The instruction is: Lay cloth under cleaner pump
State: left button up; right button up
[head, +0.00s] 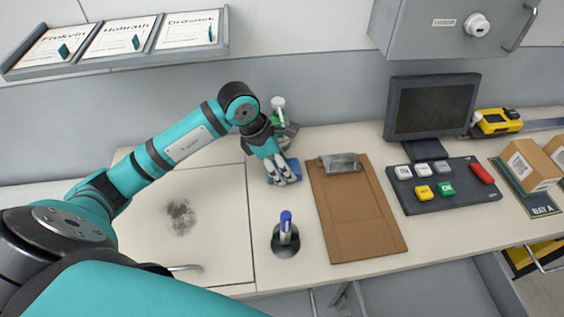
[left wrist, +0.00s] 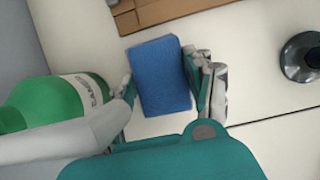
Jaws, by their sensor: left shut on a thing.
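A folded blue cloth (head: 294,168) is at the counter between the cleaner pump and the clipboard. In the left wrist view the cloth (left wrist: 160,70) lies between my fingers. My left gripper (head: 284,180) is shut on it, pointing down; whether the cloth touches the counter is hard to tell. The cleaner pump (head: 279,106), a green bottle with a white top, stands just behind the gripper, partly hidden by it. In the left wrist view the green bottle (left wrist: 65,103) is beside the left finger, apart from the cloth. My right gripper is not in view.
A brown clipboard (head: 355,215) lies right of the cloth. A blue marker stands in a round black holder (head: 286,243) in front. A dark smudge (head: 180,217) marks the counter at left. A monitor (head: 431,110) and button panel (head: 445,188) are to the right.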

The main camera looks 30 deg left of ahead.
pick_arm(q)
jog(key=shift+f, duration=0.6)
jog(key=o, duration=1)
jog(key=shift+o, duration=0.2)
jog(key=shift+a+r, duration=0.1)
jog(key=shift+r, duration=0.15)
jog(key=b+v, duration=0.2)
jog(key=v, duration=0.4)
jog(key=shift+a, duration=0.1)
jog(key=shift+s+r, duration=0.2)
jog(key=shift+r, duration=0.35)
